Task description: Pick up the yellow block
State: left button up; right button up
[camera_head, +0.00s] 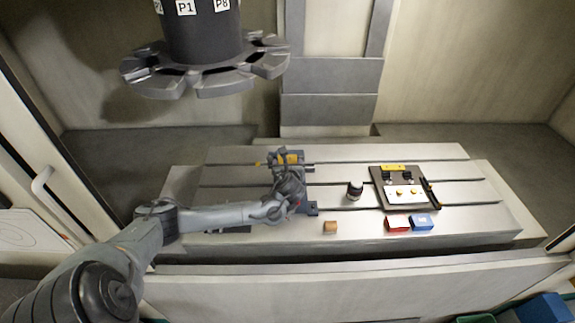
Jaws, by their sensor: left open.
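My left arm reaches in from the left, and its open gripper (289,184) is over the middle of the slotted table. The fingers are small and dark, and I cannot make out their tips clearly. A yellow block (290,158) shows just beyond the gripper, among dark and blue-grey parts. I cannot tell whether the fingers touch it. Another yellow piece (393,168) lies along the far edge of a dark plate (378,186) at the right. My right gripper is not in view.
The slotted table (470,205) also holds a dark round part (355,190), a small tan block (330,227), a red block (397,223) and a blue block (421,222). A large dark tool carousel (205,80) hangs above at the upper left.

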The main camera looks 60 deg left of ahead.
pick_arm(q)
jog(key=shift+c, duration=0.5)
jog(key=c, duration=0.8)
jog(key=shift+r, duration=0.15)
